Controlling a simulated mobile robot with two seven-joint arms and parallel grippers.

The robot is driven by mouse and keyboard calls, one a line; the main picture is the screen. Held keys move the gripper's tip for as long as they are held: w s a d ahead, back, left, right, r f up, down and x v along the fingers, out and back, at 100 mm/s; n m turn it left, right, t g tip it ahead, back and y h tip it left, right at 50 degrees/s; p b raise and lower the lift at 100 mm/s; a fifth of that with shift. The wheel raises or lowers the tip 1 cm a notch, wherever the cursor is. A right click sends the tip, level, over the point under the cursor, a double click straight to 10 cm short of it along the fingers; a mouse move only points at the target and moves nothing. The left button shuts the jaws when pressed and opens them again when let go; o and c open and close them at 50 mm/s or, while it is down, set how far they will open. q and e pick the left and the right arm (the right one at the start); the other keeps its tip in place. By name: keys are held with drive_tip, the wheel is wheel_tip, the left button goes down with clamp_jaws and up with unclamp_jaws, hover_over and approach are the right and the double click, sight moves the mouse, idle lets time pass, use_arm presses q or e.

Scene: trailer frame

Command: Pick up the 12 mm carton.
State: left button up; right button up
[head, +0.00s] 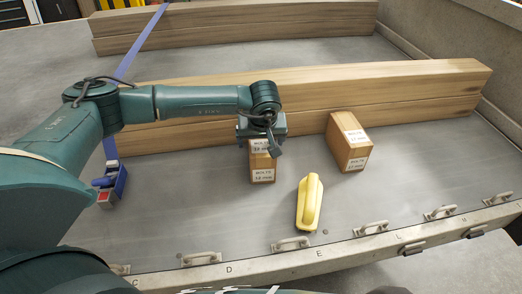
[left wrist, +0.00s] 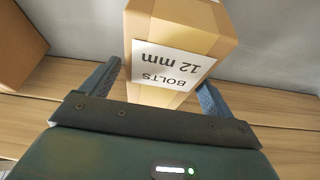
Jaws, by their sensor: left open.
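The 12 mm carton (head: 261,174) is a small brown box with white "BOLTS" labels, standing on the grey trailer bed under my left gripper (head: 259,138). In the left wrist view the 12 mm carton (left wrist: 178,30) shows its label, upside down and reading "BOLTS 12 mm". There my left gripper (left wrist: 160,84) is open, with one finger on each side of the carton. I cannot tell whether either finger touches it. The gripper hides the carton's upper part in the head view. My right gripper is not in view.
Another labelled carton (head: 349,141) stands to the right, and a yellow handled tool (head: 309,203) lies in front. Stacked timber beams (head: 410,92) lie behind. A blue strap with a ratchet (head: 112,184) is at left. Metal handles line the front rail (head: 330,246).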

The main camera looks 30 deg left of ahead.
use_arm(q)
drive_tip(key=shift+x, duration=1.15)
drive_tip(key=shift+f+b, duration=0.2)
drive_tip(key=shift+b, duration=0.1)
drive_tip(key=shift+c, duration=0.5)
drive_tip(key=c, duration=1.3)
drive_tip(key=shift+c, duration=0.6)
drive_tip(key=shift+r, duration=0.15)
